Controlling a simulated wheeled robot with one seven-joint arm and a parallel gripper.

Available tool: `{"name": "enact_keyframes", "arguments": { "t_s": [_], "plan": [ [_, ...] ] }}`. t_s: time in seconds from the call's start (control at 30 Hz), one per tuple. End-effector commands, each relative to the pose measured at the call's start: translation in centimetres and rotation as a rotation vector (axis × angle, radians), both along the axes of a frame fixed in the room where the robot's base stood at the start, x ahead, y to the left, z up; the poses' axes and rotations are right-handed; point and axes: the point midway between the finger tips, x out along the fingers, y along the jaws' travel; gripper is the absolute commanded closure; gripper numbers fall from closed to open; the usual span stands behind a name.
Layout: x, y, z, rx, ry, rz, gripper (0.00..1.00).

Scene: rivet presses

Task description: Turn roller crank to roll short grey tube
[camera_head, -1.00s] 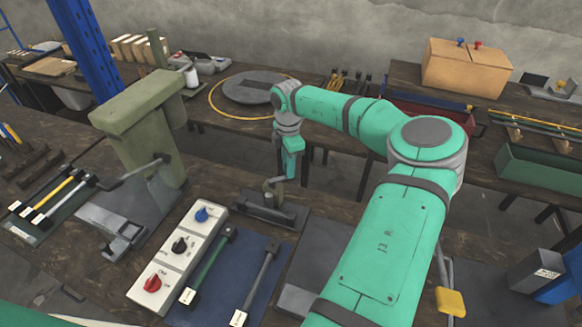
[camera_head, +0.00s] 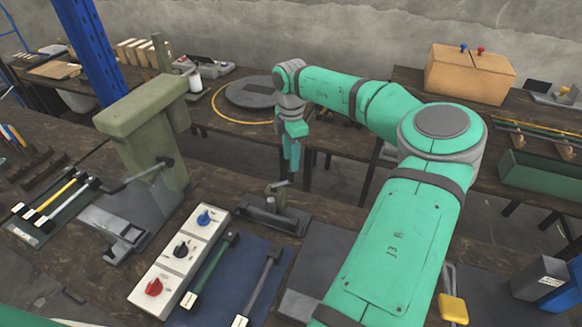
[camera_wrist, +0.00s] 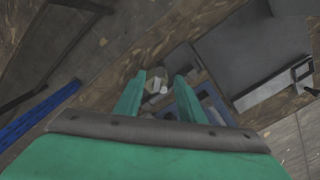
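A small dark bench device (camera_head: 258,214) with an upright post and a short crank-like handle (camera_head: 279,186) stands on the near bench, right of the green press. I take it for the roller. My gripper (camera_head: 292,178) points down just above and beside this handle in the head view. In the wrist view my gripper (camera_wrist: 157,88) has its two green fingers apart, with a small pale piece beyond and between them. Contact cannot be made out. I cannot pick out a short grey tube for certain; a long grey bar (camera_head: 258,288) lies on the blue mat.
A green press (camera_head: 145,130) with a side lever stands left of the device. A white box with blue, black and red knobs (camera_head: 178,262) and a blue mat (camera_head: 228,285) lie in front. A back bench holds a round grey plate (camera_head: 255,92) and a wooden box (camera_head: 470,72).

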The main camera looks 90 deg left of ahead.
Motion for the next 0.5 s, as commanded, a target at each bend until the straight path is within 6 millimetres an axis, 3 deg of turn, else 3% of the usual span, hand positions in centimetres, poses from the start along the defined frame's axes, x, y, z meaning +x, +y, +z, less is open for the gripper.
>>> {"name": "enact_keyframes", "arguments": {
  "t_s": [0.2,0.5],
  "plan": [
    [0.0,0.1,3.2,0.001,0.000,-0.002,0.64],
    [0.1,0.0,4.2,-0.001,0.000,-0.001,0.64]
  ]
}}
